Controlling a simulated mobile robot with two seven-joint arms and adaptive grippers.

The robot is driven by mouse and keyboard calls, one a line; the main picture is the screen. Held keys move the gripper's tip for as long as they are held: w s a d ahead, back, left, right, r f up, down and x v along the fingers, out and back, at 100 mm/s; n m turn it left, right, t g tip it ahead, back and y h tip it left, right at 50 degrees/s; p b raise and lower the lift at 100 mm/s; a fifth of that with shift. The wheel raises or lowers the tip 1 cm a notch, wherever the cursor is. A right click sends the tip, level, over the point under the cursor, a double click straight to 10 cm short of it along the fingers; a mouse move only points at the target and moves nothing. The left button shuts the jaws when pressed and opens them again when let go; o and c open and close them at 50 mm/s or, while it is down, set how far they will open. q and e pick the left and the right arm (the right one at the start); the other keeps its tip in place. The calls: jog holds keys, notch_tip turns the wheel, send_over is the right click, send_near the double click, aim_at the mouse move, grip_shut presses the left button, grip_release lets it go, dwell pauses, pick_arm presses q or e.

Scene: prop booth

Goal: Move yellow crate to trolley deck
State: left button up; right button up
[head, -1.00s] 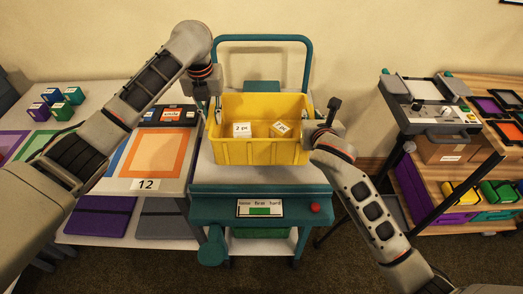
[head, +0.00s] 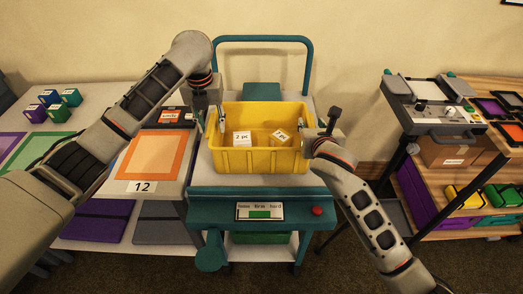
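The yellow crate (head: 262,161) is upright on the grey deck (head: 290,181) of the teal trolley, in the middle of the head view. Two small boxes lie in it: a white-labelled one (head: 242,139) and a yellow one with a white label (head: 280,138). My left gripper (head: 217,119) is at the crate's left wall, with a finger showing inside the rim. My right gripper (head: 307,124) is at the right wall, with a fingertip inside too. The fingers look spread off the walls. Their outer fingers are mostly hidden.
The teal push handle (head: 262,39) rises behind the crate. A front panel (head: 259,212) shows a green bar beside a red button (head: 317,211). A table with an orange-framed mat (head: 155,160) stands left. A shelf with a brown box (head: 452,152) stands right.

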jog(key=shift+a, duration=0.1)
pick_arm(q)
notch_tip(320, 180, up, 12)
jog(key=s, duration=0.1)
jog(key=shift+s, duration=0.4)
pick_arm(e)
jog(key=v, duration=1.2)
pick_arm(q)
jog(key=shift+f, duration=0.15)
pick_arm(e)
jog(key=shift+s, duration=0.1)
